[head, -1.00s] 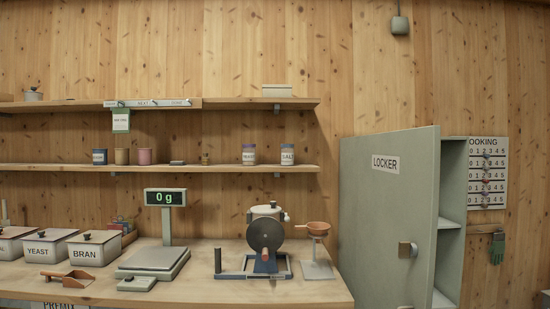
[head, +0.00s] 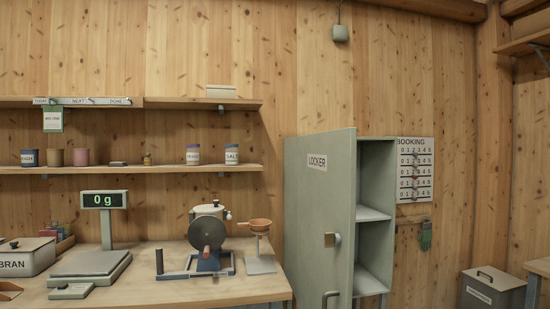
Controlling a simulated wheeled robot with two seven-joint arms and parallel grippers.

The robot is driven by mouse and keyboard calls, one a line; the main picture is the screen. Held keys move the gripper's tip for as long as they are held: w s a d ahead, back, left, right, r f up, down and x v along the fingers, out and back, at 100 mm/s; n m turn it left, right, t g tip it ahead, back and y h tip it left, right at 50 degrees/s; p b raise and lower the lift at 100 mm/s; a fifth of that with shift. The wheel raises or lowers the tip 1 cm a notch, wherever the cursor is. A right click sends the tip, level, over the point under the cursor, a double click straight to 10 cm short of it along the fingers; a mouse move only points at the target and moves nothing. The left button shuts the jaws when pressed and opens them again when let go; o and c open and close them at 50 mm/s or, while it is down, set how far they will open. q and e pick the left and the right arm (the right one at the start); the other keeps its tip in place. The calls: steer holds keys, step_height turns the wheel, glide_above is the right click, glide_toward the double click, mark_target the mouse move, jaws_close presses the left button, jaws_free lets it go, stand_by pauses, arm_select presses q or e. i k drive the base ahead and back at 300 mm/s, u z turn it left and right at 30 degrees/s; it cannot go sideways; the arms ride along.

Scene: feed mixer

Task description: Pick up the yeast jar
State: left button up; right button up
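No jar in the head view now carries a label that I can read as yeast. On the lower wall shelf (head: 130,170) stand a white jar with a purple lid (head: 192,155), its label too small to read, and a white jar labelled SALT (head: 231,155) with a blue lid. Farther left on that shelf are a dark blue labelled tin (head: 29,158), a brown pot (head: 54,158) and a pink pot (head: 80,157). Neither of my grippers is in view.
A green locker (head: 320,220) stands open to the right. A grey lidded bin (head: 490,288) is at the far right.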

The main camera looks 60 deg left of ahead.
mark_target(192, 154)
steer(key=z, duration=0.3)
steer(key=k, duration=1.4)
steer(key=u, duration=2)
steer(key=i, duration=0.2)
steer(key=z, duration=0.1)
